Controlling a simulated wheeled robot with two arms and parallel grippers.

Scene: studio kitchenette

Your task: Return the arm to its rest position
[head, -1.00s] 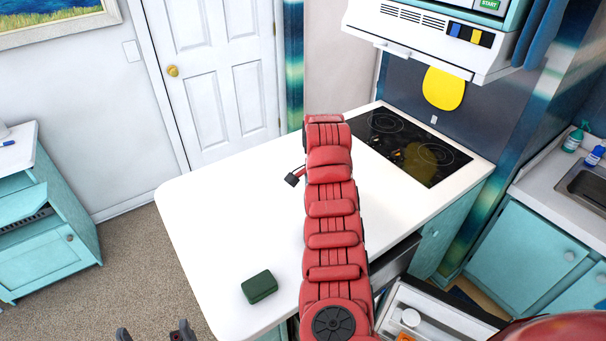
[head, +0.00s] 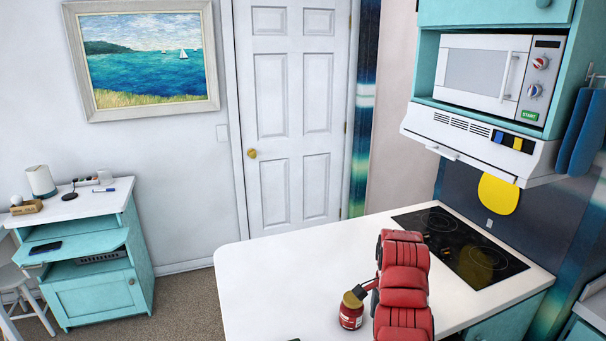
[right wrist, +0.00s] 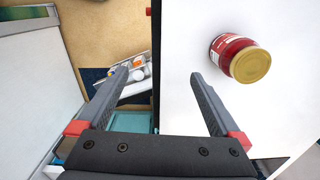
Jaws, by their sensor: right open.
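My right arm's red links (head: 404,285) reach over the white counter (head: 290,280) in the head view. A red jar with a gold lid (head: 351,312) stands on the counter just left of the arm. In the right wrist view my right gripper (right wrist: 160,75) is open, with nothing between its fingers. The jar (right wrist: 240,60) is to the right of the right finger, apart from it.
A black cooktop (head: 459,243) is set in the counter's right part, below the range hood (head: 478,140) and microwave (head: 490,75). The counter's left part is clear.

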